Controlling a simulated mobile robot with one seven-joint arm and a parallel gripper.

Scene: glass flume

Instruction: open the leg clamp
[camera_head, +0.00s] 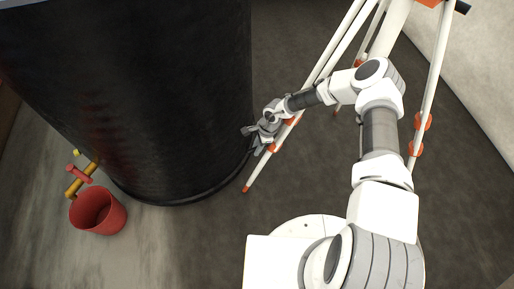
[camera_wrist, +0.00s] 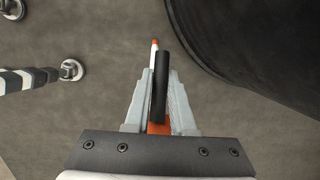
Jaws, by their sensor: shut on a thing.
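A tripod with white legs (camera_head: 338,50) and orange clamps stands at the upper middle of the head view. My gripper (camera_head: 261,134) is at the lower part of its left leg, beside an orange leg clamp (camera_head: 290,121). In the wrist view my gripper (camera_wrist: 160,88) is shut on a black lever (camera_wrist: 161,75), with the fingers on either side of it. Orange of the leg clamp (camera_wrist: 158,128) shows between the fingers, below the lever. The leg's orange tip (camera_wrist: 154,43) shows beyond. The lever hides much of the leg, and how far it is swung is unclear.
A large dark cylindrical tank (camera_head: 150,95) stands close left of my gripper; its curved side (camera_wrist: 255,40) fills the upper right of the wrist view. A red bucket (camera_head: 98,211) is on the floor at the left. Bare floor (camera_head: 465,170) lies to the right.

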